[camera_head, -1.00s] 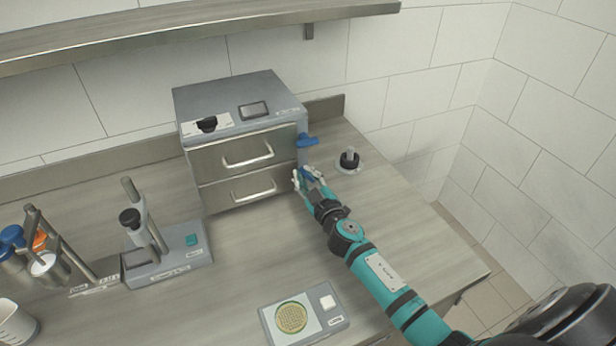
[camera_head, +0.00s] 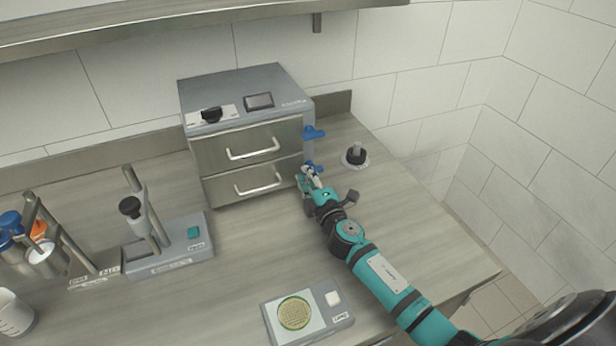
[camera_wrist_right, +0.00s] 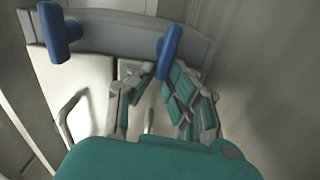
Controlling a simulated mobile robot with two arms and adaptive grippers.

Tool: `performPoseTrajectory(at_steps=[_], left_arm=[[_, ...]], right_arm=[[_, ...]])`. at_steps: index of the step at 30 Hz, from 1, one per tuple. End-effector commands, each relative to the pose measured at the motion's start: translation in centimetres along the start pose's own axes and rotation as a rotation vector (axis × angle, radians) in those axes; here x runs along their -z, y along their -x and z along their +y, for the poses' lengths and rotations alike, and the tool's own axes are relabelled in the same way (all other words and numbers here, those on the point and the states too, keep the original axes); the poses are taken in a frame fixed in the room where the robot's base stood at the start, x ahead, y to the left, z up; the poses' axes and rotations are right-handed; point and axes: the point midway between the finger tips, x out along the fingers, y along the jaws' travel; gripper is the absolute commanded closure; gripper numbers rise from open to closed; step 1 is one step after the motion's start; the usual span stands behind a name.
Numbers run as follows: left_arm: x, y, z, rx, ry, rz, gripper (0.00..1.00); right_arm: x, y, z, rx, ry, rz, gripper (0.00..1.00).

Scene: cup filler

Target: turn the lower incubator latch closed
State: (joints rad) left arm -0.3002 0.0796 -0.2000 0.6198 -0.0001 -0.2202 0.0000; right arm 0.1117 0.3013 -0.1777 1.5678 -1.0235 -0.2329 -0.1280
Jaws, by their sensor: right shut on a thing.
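The incubator (camera_head: 247,108) is a grey box with two closed-looking steel drawers. Its lower latch (camera_wrist_right: 168,50) is a blue handle on the right side, beside the lower drawer; in the head view only a little blue (camera_head: 317,168) shows at my fingers. The upper latch (camera_head: 314,132) is blue too and sticks out sideways above; it also shows in the wrist view (camera_wrist_right: 58,33). My right gripper (camera_head: 308,178) is shut on the lower latch, its fingers (camera_wrist_right: 163,90) on either side of the handle. My left gripper is out of view.
A black-topped knob on a round base (camera_head: 355,155) stands right of the incubator, close to my right gripper. A device with a yellow dish (camera_head: 295,313) lies at the front. A stand (camera_head: 165,250) and a rack of tubes (camera_head: 38,250) are at left. A shelf (camera_head: 150,30) hangs above.

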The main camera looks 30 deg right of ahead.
Motion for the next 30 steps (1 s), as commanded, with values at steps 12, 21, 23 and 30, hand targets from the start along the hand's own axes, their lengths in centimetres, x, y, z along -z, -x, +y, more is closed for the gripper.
performPoseTrajectory(at_steps=[12,21,23,30], left_arm=[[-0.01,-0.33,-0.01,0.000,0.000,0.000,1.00],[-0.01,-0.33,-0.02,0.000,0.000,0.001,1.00],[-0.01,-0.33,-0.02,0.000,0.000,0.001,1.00],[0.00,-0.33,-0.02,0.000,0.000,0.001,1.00]], right_arm=[[0.03,0.03,-0.40,0.001,0.122,0.002,1.00],[0.02,0.04,-0.44,0.002,0.130,0.002,1.00],[0.02,0.04,-0.44,0.002,0.129,0.002,1.00],[0.01,0.03,-0.42,0.002,0.127,0.001,0.64]])
